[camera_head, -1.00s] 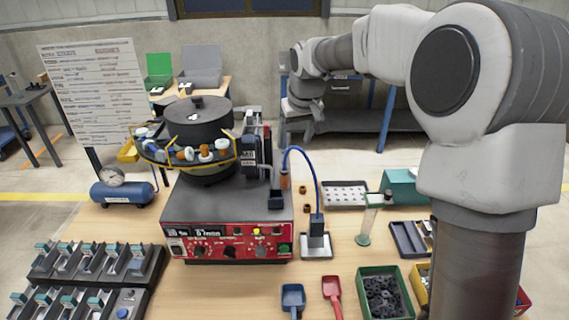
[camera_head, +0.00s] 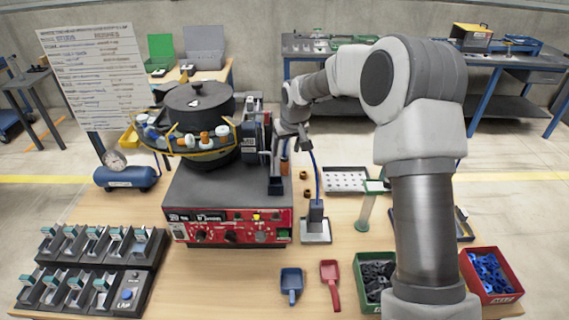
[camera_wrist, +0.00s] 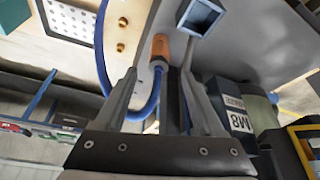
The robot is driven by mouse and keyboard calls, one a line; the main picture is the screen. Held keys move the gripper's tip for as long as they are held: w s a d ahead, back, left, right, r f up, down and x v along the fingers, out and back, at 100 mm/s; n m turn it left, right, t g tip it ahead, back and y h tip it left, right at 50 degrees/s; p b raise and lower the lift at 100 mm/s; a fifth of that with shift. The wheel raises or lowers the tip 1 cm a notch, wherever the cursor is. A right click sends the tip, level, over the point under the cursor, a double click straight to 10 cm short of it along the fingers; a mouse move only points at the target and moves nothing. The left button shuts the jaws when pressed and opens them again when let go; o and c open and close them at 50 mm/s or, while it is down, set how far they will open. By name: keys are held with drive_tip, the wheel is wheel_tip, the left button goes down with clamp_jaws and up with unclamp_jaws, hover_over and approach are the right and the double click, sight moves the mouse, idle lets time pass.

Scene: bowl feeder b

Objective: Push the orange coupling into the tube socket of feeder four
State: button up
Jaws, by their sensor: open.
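The orange coupling (camera_head: 284,166) stands beside the right side of the bowl feeder (camera_head: 198,125). In the wrist view the orange coupling (camera_wrist: 160,46) has the blue tube (camera_wrist: 154,98) running from its near end. My gripper (camera_head: 291,140) is above and close to the coupling in the head view. In the wrist view my gripper (camera_wrist: 161,70) is open, with one finger on each side of the coupling and tube. I cannot tell whether either finger touches them. The tube socket is not clearly seen, so I cannot tell how far the coupling is seated.
A dark square chute (camera_head: 275,186) stands close to the coupling; its blue-grey open end (camera_wrist: 201,15) is near my right finger. A box marked M8 (camera_wrist: 236,112) is to the right. The blue tube (camera_head: 316,180) drops to a block on a metal plate (camera_head: 317,236).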

sight(285, 155)
drive_tip(key=shift+p+x, duration=0.75)
drive_tip(key=shift+x, duration=1.9)
drive_tip(key=shift+w, duration=0.1)
drive_tip(key=shift+c, duration=0.3)
clamp_jaws()
